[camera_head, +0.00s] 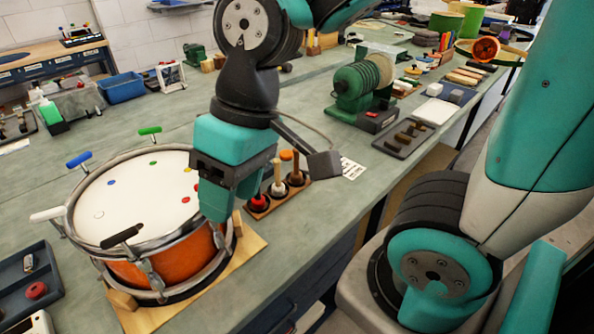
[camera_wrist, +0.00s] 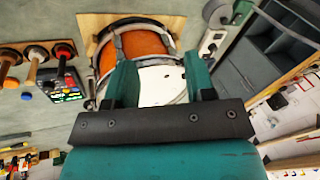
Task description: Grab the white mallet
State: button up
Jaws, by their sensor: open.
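A white mallet (camera_head: 278,174) stands upright in the middle of a small wooden rack (camera_head: 262,214), between a red-and-dark one (camera_head: 258,202) and a brown one (camera_head: 296,168). In the wrist view a pale upright piece (camera_wrist: 32,70), apparently the white mallet, is left of my fingers. My gripper (camera_head: 217,205) points down at the right rim of the orange drum (camera_head: 185,258), left of the rack and apart from the mallet. In the wrist view its two fingers (camera_wrist: 161,80) are spread with nothing held, and the drum shows beyond them. My gripper partly hides the drum's right side.
The drum sits on a wooden board (camera_head: 240,252) and has coloured rim handles, including a white one (camera_head: 48,214). A dark tray (camera_head: 30,285) is at the left. A green coil machine (camera_head: 362,82) and a tool tray (camera_head: 404,138) stand farther right. Bench behind the drum is mostly clear.

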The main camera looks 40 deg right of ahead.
jog(key=w+d+m+h+p, duration=0.1)
jog(key=w+d+m+p, duration=0.2)
jog(key=w+d+m, duration=0.6)
jog(key=m+h+p, duration=0.3)
jog(key=m+p, duration=0.1)
jog(key=m, duration=0.8)
send_over(277, 164)
jog(key=d, duration=0.1)
notch_tip(277, 164, down, 5)
jog(key=f, duration=0.3)
jog(key=f+p, duration=0.1)
jog(key=f, duration=0.2)
jog(key=f+p, duration=0.1)
jog(key=f, duration=0.2)
jog(key=shift+w+a+f, duration=0.1)
jog(key=shift+w+f, duration=0.25)
jog(key=shift+a+f+p, duration=0.2)
jog(key=shift+f+p, duration=1.05)
jog(key=shift+f, duration=1.75)
grip_shut()
